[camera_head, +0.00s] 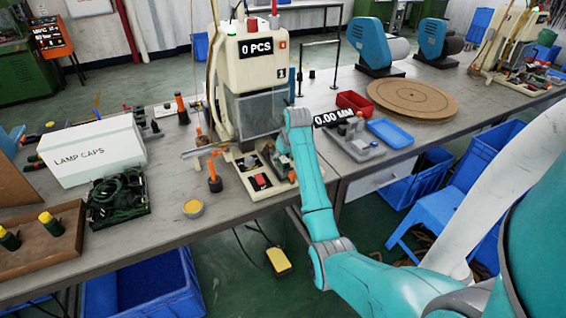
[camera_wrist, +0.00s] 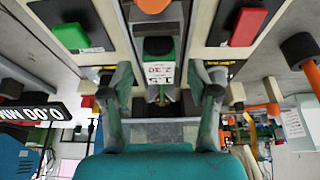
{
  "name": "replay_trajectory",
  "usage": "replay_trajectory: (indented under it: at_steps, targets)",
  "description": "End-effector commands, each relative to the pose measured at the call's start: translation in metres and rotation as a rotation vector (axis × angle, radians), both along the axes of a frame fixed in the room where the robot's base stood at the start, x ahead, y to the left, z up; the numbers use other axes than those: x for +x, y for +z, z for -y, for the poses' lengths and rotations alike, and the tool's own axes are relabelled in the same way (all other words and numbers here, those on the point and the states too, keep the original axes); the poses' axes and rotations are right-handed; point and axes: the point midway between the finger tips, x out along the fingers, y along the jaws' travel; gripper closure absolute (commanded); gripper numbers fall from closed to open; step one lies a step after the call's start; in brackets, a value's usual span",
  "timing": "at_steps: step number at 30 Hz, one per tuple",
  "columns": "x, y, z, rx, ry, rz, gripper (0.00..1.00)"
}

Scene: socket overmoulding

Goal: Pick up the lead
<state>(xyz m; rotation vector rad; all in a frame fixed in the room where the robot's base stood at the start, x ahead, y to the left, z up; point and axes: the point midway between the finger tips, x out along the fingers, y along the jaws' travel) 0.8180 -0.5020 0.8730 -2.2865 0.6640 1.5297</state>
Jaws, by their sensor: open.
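My gripper (camera_wrist: 160,104) is open, with its two fingers apart at the front of the moulding machine (camera_head: 258,70). In the head view my own arm hides the gripper's fingertips. Several dark green coiled leads (camera_head: 117,193) lie in a black tray on the bench, left of the machine and well away from my gripper.
A green button (camera_wrist: 71,37) and a red button (camera_wrist: 243,27) flank the gripper. An orange-handled tool (camera_head: 214,178) stands left of the machine. A white LAMP CAPS box (camera_head: 95,155) is behind the lead tray. A gauge (camera_head: 355,140) and blue tray (camera_head: 390,132) are to the right.

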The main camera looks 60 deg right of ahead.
Motion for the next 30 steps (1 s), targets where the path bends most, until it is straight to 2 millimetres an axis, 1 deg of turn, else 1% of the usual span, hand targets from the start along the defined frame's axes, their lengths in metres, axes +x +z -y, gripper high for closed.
replay_trajectory:
  at_steps: [3, 9, 10, 11, 12, 14, 15, 16, 17, 26, 29, 30]
  targets:
    - [0.002, -0.006, 0.001, -0.001, 0.000, 0.001, 0.40]
    - [0.002, -0.006, 0.001, -0.001, 0.000, 0.001, 0.40]
    - [0.002, -0.006, 0.001, -0.001, 0.000, 0.001, 0.45]
    - [0.002, -0.006, 0.001, -0.001, 0.000, 0.001, 0.52]
    - [0.002, -0.006, 0.001, -0.001, 0.000, 0.001, 0.62]
    - [0.002, -0.006, 0.001, -0.001, 0.000, 0.001, 0.77]
    - [0.002, -0.006, 0.001, -0.001, 0.000, 0.001, 0.87]
    - [0.002, -0.006, 0.001, -0.001, 0.000, 0.001, 0.95]
    - [0.002, -0.006, 0.001, -0.001, 0.000, 0.001, 1.00]
    - [0.002, -0.004, 0.001, -0.002, 0.000, 0.001, 1.00]
    - [0.003, 0.004, 0.002, -0.003, 0.000, 0.003, 1.00]
    - [0.003, 0.010, 0.002, -0.003, 0.000, 0.003, 1.00]
